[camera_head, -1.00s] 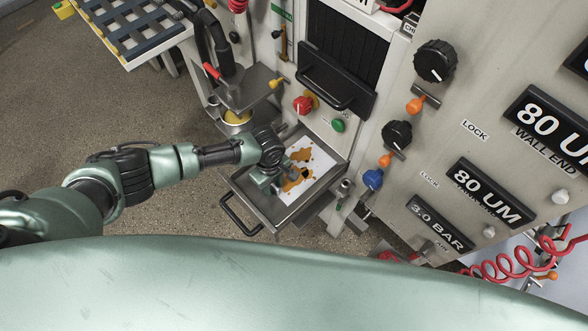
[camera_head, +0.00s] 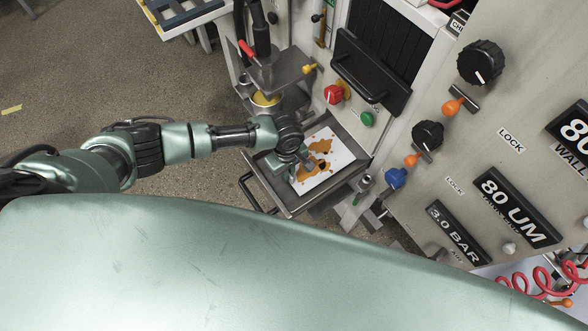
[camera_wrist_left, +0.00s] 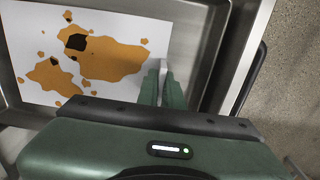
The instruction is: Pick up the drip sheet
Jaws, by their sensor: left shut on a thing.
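The drip sheet (camera_head: 335,155) is white with orange-brown stains and a dark spot. It lies in the metal drawer tray (camera_head: 352,176) of the machine. In the left wrist view the sheet (camera_wrist_left: 120,27) fills the upper left, with its right edge at my fingers. My left gripper (camera_head: 299,169) is over the left side of the tray. In the left wrist view its fingers (camera_wrist_left: 161,88) are close together at the sheet's edge, shut on it. The fingers hide the gripped part of the edge. My right gripper is not in view.
The tray has raised metal walls and a black handle (camera_head: 254,188) at its front. A red knob (camera_head: 333,94) and a green button (camera_head: 367,119) sit above it on the machine. A yellow-filled cup (camera_head: 266,97) stands behind my left wrist. Open floor lies left.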

